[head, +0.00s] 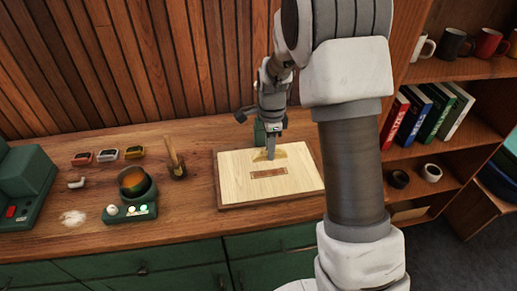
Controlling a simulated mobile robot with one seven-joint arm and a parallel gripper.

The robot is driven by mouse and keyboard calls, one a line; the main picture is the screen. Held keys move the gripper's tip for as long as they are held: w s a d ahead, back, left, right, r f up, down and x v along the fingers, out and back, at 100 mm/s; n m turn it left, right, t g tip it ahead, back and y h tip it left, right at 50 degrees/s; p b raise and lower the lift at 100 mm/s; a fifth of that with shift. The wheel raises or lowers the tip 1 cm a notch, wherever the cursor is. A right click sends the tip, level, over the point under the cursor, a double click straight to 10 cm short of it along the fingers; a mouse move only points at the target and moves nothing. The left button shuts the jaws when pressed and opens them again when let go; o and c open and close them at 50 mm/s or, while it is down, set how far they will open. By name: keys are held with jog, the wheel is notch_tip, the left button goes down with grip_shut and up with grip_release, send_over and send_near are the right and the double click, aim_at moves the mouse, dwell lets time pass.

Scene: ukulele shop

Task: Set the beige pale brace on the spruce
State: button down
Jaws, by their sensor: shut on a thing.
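The spruce (240,188) is a pale flat board on the right part of the wooden bench. My gripper (271,156) points down over its far half. It is shut on the beige pale brace (259,156), a small tan piece that shows on both sides of the fingers. The brace is at or just above the spruce's surface; I cannot tell whether it touches. The fingers hide its middle.
A brown rectangular patch (268,173) lies on the spruce, nearer than the brace. A shelf with books (433,113) stands right. The bench (190,212) is clear just left of the board.

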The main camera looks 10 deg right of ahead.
jog(key=shift+f, duration=0.2)
jog(key=shift+f+b, duration=2.3)
jog(key=shift+f, duration=0.85)
jog(key=shift+c, duration=1.9)
grip_release()
jog(key=shift+r, duration=0.15)
jog(key=shift+r+p, duration=2.5)
jog(key=shift+r, duration=0.9)
